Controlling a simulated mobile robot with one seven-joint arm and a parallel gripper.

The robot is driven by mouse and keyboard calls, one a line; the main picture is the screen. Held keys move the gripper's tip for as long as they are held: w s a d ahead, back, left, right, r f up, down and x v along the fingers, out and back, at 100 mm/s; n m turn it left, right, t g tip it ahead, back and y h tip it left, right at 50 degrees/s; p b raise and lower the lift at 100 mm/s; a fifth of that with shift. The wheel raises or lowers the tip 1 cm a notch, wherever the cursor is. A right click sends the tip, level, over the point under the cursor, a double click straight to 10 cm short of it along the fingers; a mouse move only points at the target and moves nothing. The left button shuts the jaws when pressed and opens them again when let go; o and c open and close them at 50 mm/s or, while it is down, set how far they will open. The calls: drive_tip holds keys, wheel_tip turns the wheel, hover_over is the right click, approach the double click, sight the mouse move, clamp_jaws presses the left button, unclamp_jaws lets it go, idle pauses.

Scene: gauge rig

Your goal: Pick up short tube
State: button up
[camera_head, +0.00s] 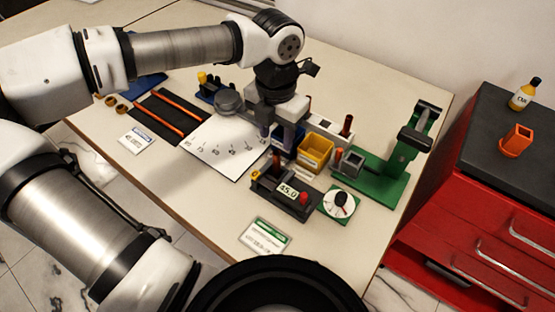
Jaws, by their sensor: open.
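My gripper (275,134) points down over the middle of the table, at the right edge of a white marked sheet (225,145). Its jaws are open, and I see nothing held between them. Small copper-coloured upright pieces show nearby: one at a white block (347,124), one by the black gauge box (277,166), and one beside a grey block on the green stand. I cannot tell which is the short tube. Two long copper-coloured tubes (181,103) lie on a black mat at left. My gripper hides part of the table behind it.
A yellow bin (314,152) sits right of my gripper. The black gauge box (286,192) reads 45.0, beside a round dial (340,203). A tall green stand (397,155) is at right. A red cabinet (480,215) stands beyond. The table's back right is clear.

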sight(277, 153)
wheel_tip(277, 153, down, 3)
drive_tip(key=shift+r, duration=0.1)
drive_tip(key=shift+s+f+p, duration=0.2)
drive_tip(key=shift+f+p, duration=0.65)
drive_tip(key=shift+f, duration=1.85)
clamp_jaws()
